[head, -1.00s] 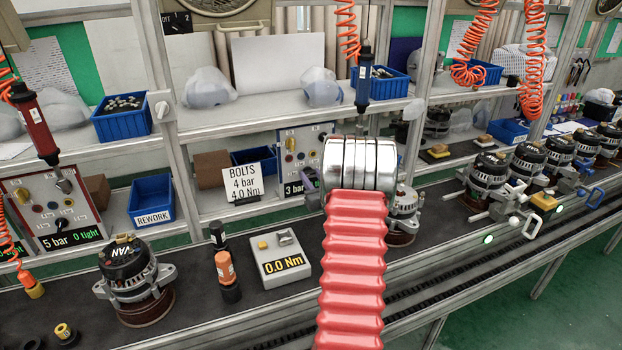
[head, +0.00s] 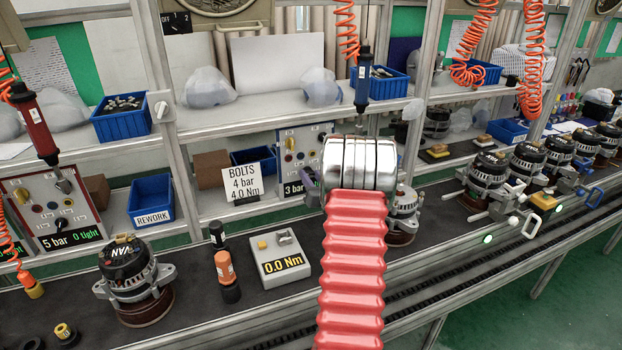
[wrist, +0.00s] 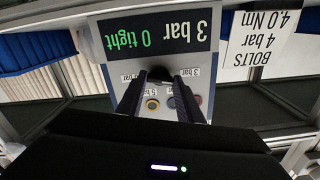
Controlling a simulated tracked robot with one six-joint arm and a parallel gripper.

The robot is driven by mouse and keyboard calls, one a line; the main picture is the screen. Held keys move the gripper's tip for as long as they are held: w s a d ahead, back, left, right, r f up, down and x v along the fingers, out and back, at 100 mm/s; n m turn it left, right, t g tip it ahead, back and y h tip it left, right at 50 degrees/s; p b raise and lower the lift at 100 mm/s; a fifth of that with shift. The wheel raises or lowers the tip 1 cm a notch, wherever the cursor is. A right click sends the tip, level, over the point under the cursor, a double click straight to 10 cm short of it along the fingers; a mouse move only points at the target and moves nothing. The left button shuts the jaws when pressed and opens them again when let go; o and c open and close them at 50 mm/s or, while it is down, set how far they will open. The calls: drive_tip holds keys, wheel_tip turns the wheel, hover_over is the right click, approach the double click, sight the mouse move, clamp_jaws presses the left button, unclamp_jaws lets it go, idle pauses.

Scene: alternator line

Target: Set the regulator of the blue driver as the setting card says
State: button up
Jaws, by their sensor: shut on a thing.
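The setting card (head: 249,175) reads "BOLTS 4 bar 4.0 Nm"; it also shows upside down in the wrist view (wrist: 253,46). The blue driver (head: 364,80) hangs at the upper middle. Behind my arm stands the regulator panel (head: 312,150), partly hidden; in the wrist view its display (wrist: 160,32) reads "3 bar" and "0 tight", upside down. My gripper (wrist: 158,84) is shut on a dark knob (wrist: 159,73) just by that display.
A red driver (head: 38,125) hangs at the left by a second panel (head: 48,205) showing "5 bar". An alternator (head: 135,278), an orange-and-black tool (head: 226,270) and a "0.0 Nm" tester (head: 280,259) stand on the bench. The blue REWORK bin (head: 151,202) is on the shelf.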

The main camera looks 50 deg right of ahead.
drive_tip(key=m, duration=0.4)
drive_tip(key=shift+w, duration=0.15)
drive_tip(key=m, duration=0.4)
drive_tip(key=shift+m, duration=0.4)
drive_tip(key=o, duration=1.1)
drive_tip(key=v, duration=1.4)
drive_tip(key=shift+f, duration=0.15)
